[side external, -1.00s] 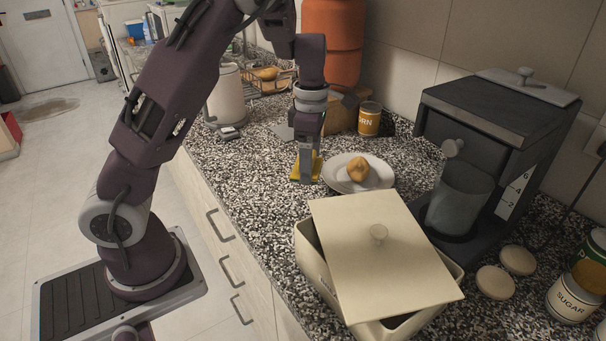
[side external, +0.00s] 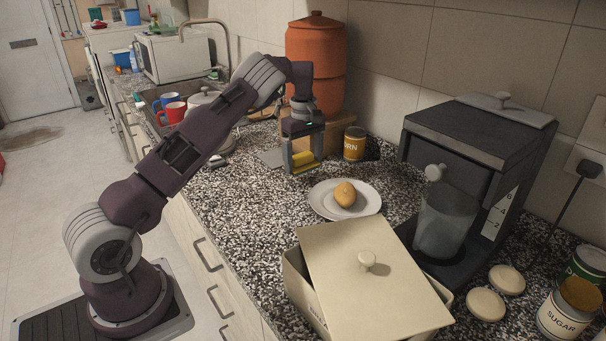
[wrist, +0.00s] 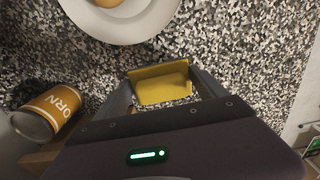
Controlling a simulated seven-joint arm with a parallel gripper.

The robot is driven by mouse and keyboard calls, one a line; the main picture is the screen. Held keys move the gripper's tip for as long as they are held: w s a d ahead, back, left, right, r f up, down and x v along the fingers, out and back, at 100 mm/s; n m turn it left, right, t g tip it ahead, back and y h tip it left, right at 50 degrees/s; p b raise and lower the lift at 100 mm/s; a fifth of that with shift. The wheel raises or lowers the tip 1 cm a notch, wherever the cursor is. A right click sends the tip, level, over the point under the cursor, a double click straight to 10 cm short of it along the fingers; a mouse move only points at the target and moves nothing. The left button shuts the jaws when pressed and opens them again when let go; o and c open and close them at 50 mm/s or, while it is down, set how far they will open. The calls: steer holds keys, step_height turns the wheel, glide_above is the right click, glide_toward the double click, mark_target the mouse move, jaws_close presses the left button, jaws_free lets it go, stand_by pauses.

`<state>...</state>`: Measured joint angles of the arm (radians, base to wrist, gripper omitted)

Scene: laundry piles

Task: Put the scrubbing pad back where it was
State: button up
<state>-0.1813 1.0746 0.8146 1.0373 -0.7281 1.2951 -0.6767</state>
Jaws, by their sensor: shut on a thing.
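The yellow scrubbing pad (side external: 304,162) is between the fingers of my gripper (side external: 303,164), which is shut on it. In the wrist view the pad (wrist: 160,84) spans the gap between the two fingers of my gripper (wrist: 162,88). The pad is at or just above the speckled counter, behind the white plate; I cannot tell if it touches the counter. Part of the pad is hidden by the near finger in the side view.
A white plate (side external: 323,205) with a potato-like item (side external: 345,193) is in front. A corn can (side external: 355,143) stands to the right. An orange dispenser (side external: 316,60) on a wooden stand is behind. A cream lidded bin (side external: 375,270) and dark machine (side external: 470,140) are nearer the camera.

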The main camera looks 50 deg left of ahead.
mark_target(304, 164)
step_height(304, 164, down, 4)
steer(key=shift+f, duration=0.1)
steer(key=shift+f, duration=0.15)
steer(key=o, duration=1.3)
steer(key=shift+c, duration=0.2)
steer(key=r, duration=1.5)
steer(key=shift+s+d, duration=0.25)
steer(key=shift+d, duration=0.1)
steer(key=s+d+r+m+t+h, duration=0.25)
steer(key=s+d+r+m, duration=0.55)
steer(key=s+d+r, duration=0.7)
steer(key=s+d+f+m+t, duration=0.1)
steer(key=s+d+f+m, duration=0.1)
steer(key=s, duration=0.4)
steer(key=s+d+f+m+t+y, duration=0.1)
steer(key=s+d+f+m, duration=0.2)
steer(key=s, duration=0.4)
steer(key=s+d+f+m+t+y, duration=0.1)
steer(key=s+d+f+m, duration=0.1)
steer(key=s+d+m, duration=0.3)
steer(key=shift+s+d+f, duration=0.3)
steer(key=shift+s+d, duration=0.1)
steer(key=shift+s, duration=0.35)
steer(key=shift+y, duration=0.25)
